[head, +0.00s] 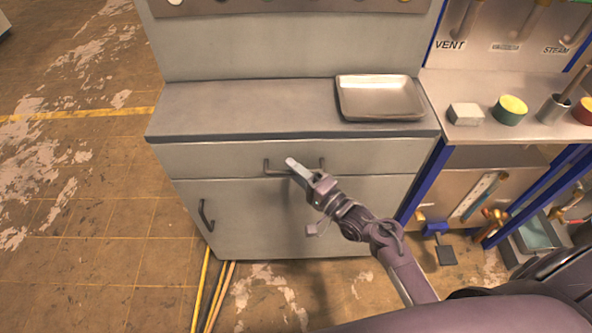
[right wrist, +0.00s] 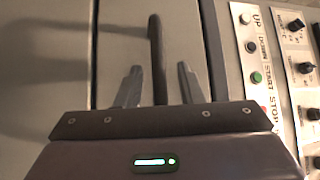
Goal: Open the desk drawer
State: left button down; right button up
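The grey desk (head: 200,122) has a wide drawer (head: 220,160) under its top. The drawer front looks flush with the cabinet, so the drawer appears closed. Its dark bar handle (head: 268,167) is partly hidden by my right gripper (head: 293,166), which is at the handle's middle. In the right wrist view, the handle (right wrist: 157,50) runs between the two spread fingers of my right gripper (right wrist: 159,85), with a gap on both sides. The gripper is open and holds nothing. My left gripper is out of view.
A metal tray (head: 380,98) lies on the desk top at right. A cabinet door (head: 240,225) with its own handle (head: 206,215) is below the drawer. A side bench (head: 500,125) with small containers stands at right. The wrist view shows a button panel (right wrist: 255,60). Floor at left is clear.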

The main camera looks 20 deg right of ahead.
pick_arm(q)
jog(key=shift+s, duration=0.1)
pick_arm(e)
grip_shut()
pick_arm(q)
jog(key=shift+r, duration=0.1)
pick_arm(e)
jog(key=shift+s, duration=0.15)
